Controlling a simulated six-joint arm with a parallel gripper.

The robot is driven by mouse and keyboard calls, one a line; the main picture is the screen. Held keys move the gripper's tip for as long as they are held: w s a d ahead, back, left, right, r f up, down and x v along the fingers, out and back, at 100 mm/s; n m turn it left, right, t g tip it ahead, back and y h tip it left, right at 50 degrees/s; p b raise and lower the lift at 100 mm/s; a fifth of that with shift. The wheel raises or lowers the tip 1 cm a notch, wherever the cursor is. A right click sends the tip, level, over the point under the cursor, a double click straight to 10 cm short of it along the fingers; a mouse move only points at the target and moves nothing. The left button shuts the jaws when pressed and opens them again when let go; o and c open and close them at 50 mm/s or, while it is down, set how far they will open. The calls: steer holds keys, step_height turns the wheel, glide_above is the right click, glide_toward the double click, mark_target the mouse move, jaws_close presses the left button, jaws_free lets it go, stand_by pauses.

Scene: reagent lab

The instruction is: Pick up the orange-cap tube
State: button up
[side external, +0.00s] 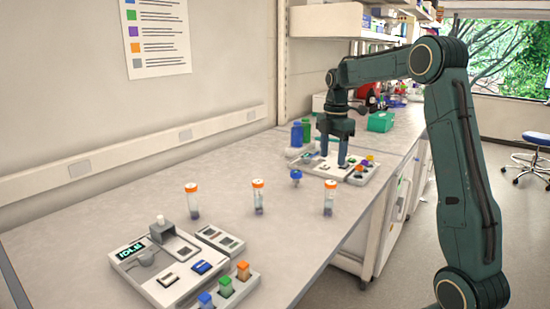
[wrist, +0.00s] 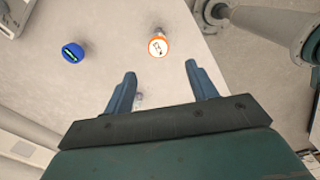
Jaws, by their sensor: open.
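Three clear tubes with orange caps stand upright on the bench in the side view: a left one (side external: 192,200), a middle one (side external: 258,197) and a right one (side external: 329,198). My gripper (side external: 333,157) points down, open, farther back on the bench near a white rack. In the wrist view my gripper (wrist: 160,69) has its two fingers spread with no tube held. One orange cap (wrist: 158,47) shows just beyond the fingertips; I cannot tell which tube it is.
A white device with an IDLE display (side external: 131,251) and a rack of colored-cap vials (side external: 226,287) sit at the front. Another white rack (side external: 362,175) is near my gripper. Blue and green bottles (side external: 301,132) stand behind. Bench between the tubes is clear.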

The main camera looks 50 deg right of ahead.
mark_target(330, 194)
steer(key=shift+d+f, duration=0.2)
steer(key=shift+d, duration=0.1)
steer(key=shift+f, duration=0.1)
steer(key=shift+f, duration=4.2)
steer(key=shift+f, duration=2.6)
steer(key=c, duration=1.1)
